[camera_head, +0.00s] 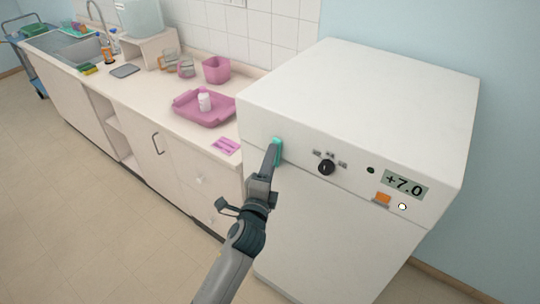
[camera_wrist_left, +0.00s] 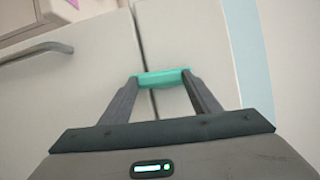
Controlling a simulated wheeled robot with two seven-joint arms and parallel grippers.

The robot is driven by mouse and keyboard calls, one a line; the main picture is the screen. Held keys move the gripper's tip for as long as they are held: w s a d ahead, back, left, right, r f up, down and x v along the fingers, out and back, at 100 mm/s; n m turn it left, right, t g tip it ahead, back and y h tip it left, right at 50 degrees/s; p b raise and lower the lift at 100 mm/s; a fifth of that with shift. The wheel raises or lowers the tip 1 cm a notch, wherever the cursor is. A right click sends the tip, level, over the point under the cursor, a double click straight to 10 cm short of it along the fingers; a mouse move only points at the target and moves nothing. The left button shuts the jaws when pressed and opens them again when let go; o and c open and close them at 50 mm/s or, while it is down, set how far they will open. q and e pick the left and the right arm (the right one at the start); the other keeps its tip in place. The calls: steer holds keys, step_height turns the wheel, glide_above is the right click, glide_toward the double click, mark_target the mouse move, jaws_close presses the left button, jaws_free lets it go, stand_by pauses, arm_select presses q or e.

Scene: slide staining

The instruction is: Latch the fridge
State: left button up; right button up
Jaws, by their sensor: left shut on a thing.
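The fridge (camera_head: 350,85) is a large white box on the right in the head view, with a control panel across its upper front. Its white door (camera_head: 320,225) sits below the panel and looks flush with the front; a small gap cannot be ruled out. A teal latch (camera_head: 278,146) is at the front's upper left, near the panel's lower edge. My left gripper (camera_head: 275,152) is at the latch. In the left wrist view the teal latch (camera_wrist_left: 163,77) spans between the two fingers of the left gripper (camera_wrist_left: 162,84), which are shut on it. My right gripper is out of view.
The panel has a black knob (camera_head: 326,167), an orange switch (camera_head: 383,198) and a display (camera_head: 405,185) reading +7.0. Open floor (camera_head: 90,210) lies at the lower left.

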arm_select(q)
steer(key=shift+n+p, duration=0.45)
steer(key=shift+n, duration=0.05)
steer(key=o, duration=1)
steer(key=shift+o, duration=0.2)
steer(key=b+v, duration=0.5)
steer(key=v, duration=1.2)
steer(key=shift+s+r+b, duration=0.2)
steer(key=shift+r+b, duration=0.15)
